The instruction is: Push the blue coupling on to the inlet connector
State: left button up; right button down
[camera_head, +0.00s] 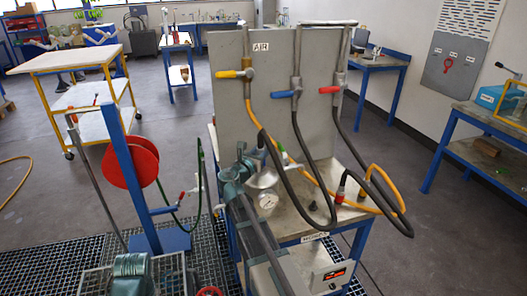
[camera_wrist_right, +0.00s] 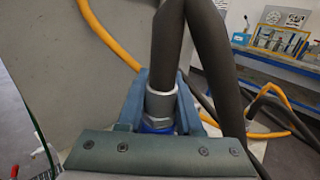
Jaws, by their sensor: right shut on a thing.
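My right gripper (camera_head: 250,163) is at the left of the vessel with a round gauge (camera_head: 267,199) on the bench. In the right wrist view its fingers (camera_wrist_right: 160,112) close on both sides of the blue coupling (camera_wrist_right: 157,127), which has a grey metal collar and a black hose (camera_wrist_right: 166,50) rising from it. Only a blue band of the coupling shows above the gripper body. The coupling's lower end and the inlet connector are hidden there, so I cannot tell whether they touch. My left gripper is not in view.
A grey panel (camera_head: 225,115) marked AIR carries yellow (camera_head: 235,74), blue (camera_head: 283,94) and red (camera_head: 329,90) valve handles. Black and yellow hoses (camera_head: 400,205) loop over the bench's right side. A red reel (camera_head: 130,162) on a blue post stands at left.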

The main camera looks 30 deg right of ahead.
jog(key=s+a+r+p, duration=0.45)
jog(key=s+a, duration=0.45)
jog(key=s, duration=0.5)
jog(key=w+d+r+p, duration=0.2)
jog(key=w+d, duration=0.2)
jog(key=w, duration=0.3)
jog(key=w+d+r+p, duration=0.2)
jog(key=w+d, duration=0.3)
jog(key=w, duration=0.2)
jog(key=shift+r, duration=0.4)
jog(key=shift+f, duration=0.15)
notch_tip(320, 180, down, 6)
jog(key=b, duration=0.5)
jog(key=shift+r, duration=0.2)
jog(key=shift+f+b, duration=1.8)
jog(key=shift+b, duration=0.25)
jog(key=c, duration=0.5)
grip_release()
